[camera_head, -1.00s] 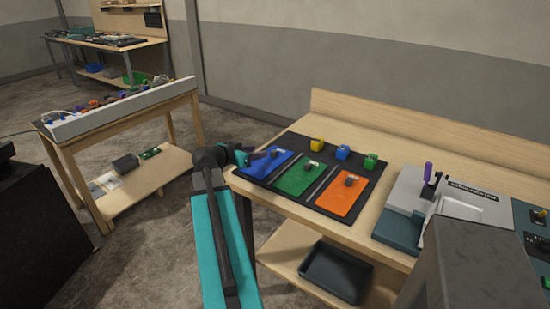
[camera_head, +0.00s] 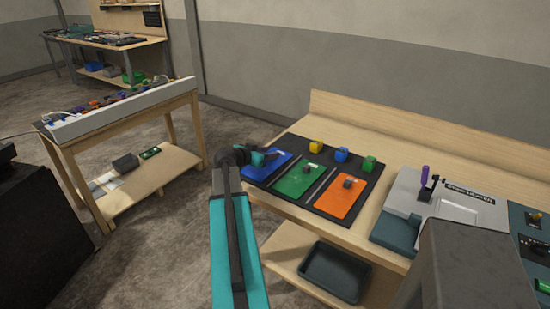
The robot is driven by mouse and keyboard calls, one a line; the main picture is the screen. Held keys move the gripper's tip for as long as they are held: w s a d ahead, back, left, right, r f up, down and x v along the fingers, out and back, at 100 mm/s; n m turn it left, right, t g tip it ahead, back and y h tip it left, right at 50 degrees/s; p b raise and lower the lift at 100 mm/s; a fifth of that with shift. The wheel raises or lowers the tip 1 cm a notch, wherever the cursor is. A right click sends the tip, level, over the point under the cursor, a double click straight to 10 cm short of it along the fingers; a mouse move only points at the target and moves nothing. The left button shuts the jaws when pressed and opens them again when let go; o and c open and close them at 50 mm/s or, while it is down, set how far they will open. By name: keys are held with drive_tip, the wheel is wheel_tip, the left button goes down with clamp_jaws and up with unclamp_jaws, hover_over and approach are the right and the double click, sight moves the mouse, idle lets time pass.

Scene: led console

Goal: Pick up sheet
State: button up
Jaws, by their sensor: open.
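Three coloured sheets lie side by side on a black mat (camera_head: 371,191) on the workbench: a blue sheet (camera_head: 262,171), a green sheet (camera_head: 297,182) and an orange sheet (camera_head: 337,200). The green and orange sheets each carry a small dark block on top. My gripper (camera_head: 270,154) is over the left back part of the blue sheet, and its jaws are open. It covers part of this sheet and the place where its dark block shows earlier. I cannot tell whether the jaws touch the block or stand around it.
A grey machine with a purple handle (camera_head: 425,174) stands to the right. A dark tray (camera_head: 335,271) is on the lower shelf.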

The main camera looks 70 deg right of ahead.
idle(0.3)
drive_tip(key=shift+p+x, duration=0.7)
drive_tip(key=shift+x, duration=0.15)
drive_tip(key=shift+p+x, duration=0.7)
drive_tip(key=shift+x, duration=1.1)
drive_tip(key=shift+w+a+f, duration=0.1)
drive_tip(key=shift+f, duration=0.05)
drive_tip(key=shift+c, duration=0.2)
clamp_jaws()
